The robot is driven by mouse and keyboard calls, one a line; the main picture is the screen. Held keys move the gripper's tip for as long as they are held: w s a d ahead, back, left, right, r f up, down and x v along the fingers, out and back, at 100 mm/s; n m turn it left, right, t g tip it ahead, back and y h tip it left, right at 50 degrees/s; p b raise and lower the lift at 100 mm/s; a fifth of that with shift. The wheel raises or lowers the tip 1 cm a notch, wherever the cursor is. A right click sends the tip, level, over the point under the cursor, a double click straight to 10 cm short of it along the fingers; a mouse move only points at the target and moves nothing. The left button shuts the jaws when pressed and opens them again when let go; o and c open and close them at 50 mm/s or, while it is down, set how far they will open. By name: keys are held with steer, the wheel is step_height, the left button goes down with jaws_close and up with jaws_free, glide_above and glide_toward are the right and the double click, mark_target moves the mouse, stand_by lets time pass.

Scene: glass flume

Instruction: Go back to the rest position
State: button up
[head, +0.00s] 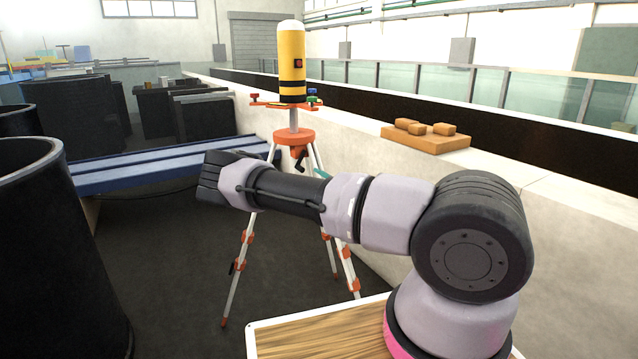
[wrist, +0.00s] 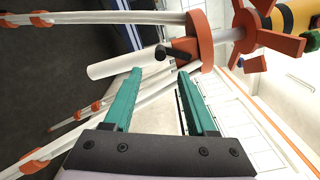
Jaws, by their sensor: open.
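My gripper (wrist: 159,73) is open, with its two teal fingers apart and nothing held between them. In the wrist view the tripod's orange collar (wrist: 203,42), black crank and white tube (wrist: 122,62) lie just beyond the fingertips. I cannot tell whether a finger touches them. In the head view my arm reaches left across the front of the tripod (head: 294,137). Most of my gripper is hidden behind the arm there, and only a bit of teal (head: 322,173) shows beside the tripod's legs.
A yellow and black cylinder (head: 292,65) stands upright on the tripod. A wooden board (head: 428,142) with several blocks lies on the pale ledge at right. Large black tubs (head: 50,250) stand at left, and a blue bench (head: 160,168) is behind. Dark floor shows between.

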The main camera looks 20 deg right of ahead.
steer(key=shift+v, duration=0.95)
steer(key=s+d+r+n+g+h, duration=0.25)
steer(key=d+r+n+h, duration=0.3)
steer(key=n, duration=1.25)
steer(key=s+d+r+n+g+h, duration=0.2)
steer(key=d+r+n+g+h, duration=0.35)
steer(key=n, duration=1.15)
steer(key=s+a+r+m+y, duration=0.3)
steer(key=s+a+r+m, duration=0.1)
steer(key=s+r+m, duration=0.3)
steer(key=s+a+r+m+y, duration=0.4)
steer(key=s+r+m, duration=0.2)
steer(key=s+r, duration=0.15)
steer(key=s+a+r+m+g, duration=0.1)
steer(key=s+a+r+m, duration=0.2)
steer(key=s, duration=0.6)
steer(key=s+a+r+m+g+y, duration=0.1)
steer(key=s+r+m, duration=0.3)
steer(key=s, duration=0.6)
steer(key=shift+s+a+r, duration=0.35)
steer(key=shift+a+r, duration=0.35)
steer(key=shift+a, duration=0.2)
